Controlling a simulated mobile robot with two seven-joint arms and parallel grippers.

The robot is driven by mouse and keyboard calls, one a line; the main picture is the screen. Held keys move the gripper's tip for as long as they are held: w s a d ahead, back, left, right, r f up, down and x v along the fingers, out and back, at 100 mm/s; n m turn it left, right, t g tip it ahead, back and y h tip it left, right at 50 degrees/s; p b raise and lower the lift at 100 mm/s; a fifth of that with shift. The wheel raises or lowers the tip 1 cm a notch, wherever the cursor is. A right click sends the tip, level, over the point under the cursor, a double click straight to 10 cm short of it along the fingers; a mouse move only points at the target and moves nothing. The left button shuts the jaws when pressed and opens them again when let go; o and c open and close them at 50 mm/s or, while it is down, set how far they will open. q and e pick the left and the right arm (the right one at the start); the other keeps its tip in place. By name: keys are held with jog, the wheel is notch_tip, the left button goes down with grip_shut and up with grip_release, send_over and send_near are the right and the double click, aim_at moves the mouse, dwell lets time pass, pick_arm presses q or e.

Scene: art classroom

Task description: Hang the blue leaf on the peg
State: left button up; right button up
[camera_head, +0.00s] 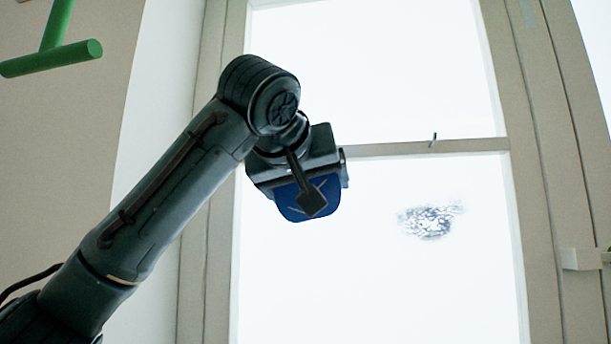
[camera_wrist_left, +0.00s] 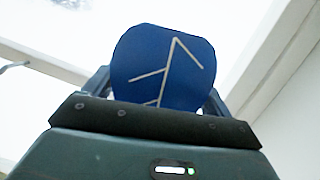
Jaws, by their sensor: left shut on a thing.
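The blue leaf (camera_head: 293,207) is a flat, rounded blue piece with pale vein lines. My left gripper (camera_head: 312,198) is shut on it and holds it up in front of the window, with one dark finger across its face. In the left wrist view the leaf (camera_wrist_left: 165,68) stands out beyond the gripper body, its lower edge hidden. A green round bar (camera_head: 50,58) with a green rod rising from it is at the upper left of the head view, well apart from the leaf. I cannot tell whether this is the peg. My right gripper is out of view.
A bright window (camera_head: 370,270) with a beige frame (camera_head: 555,200) fills the middle and right. A beige wall (camera_head: 60,160) is at the left. The space right of the leaf looks clear.

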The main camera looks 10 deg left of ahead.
pick_arm(q)
jog(key=p+x, duration=0.2)
jog(key=x, duration=0.4)
jog(key=shift+w+a+r+p, duration=0.15)
jog(key=shift+w+p, duration=0.15)
jog(key=shift+p, duration=0.1)
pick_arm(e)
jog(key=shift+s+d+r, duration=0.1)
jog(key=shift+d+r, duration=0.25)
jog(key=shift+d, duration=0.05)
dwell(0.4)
pick_arm(q)
jog(key=o, duration=0.8)
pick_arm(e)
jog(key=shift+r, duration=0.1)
pick_arm(q)
jog(key=shift+o, duration=0.2)
